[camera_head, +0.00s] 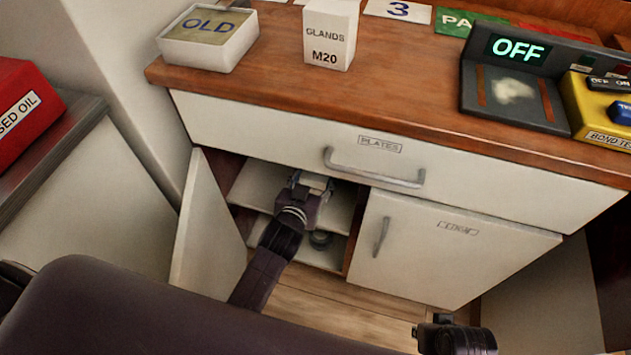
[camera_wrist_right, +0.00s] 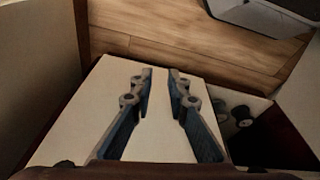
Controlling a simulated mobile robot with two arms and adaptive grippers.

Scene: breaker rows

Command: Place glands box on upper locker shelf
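The glands box (camera_head: 330,38), white and marked GLANDS M20, stands upright on the wooden countertop near its back left, with no gripper at it. Below, the locker's left door (camera_head: 208,232) stands open and shows a pale upper shelf (camera_head: 262,182) with a lower level beneath. A dark part of my right arm (camera_head: 455,338) shows at the bottom edge in the head view. In the right wrist view my right gripper (camera_wrist_right: 159,72) is open and empty before a pale panel.
An OLD box (camera_head: 208,38) stands left of the glands box. A tester with an OFF display (camera_head: 515,48) and a yellow device (camera_head: 600,108) are at the right. The PLATES drawer (camera_head: 270,130) and right door (camera_head: 450,250) appear closed.

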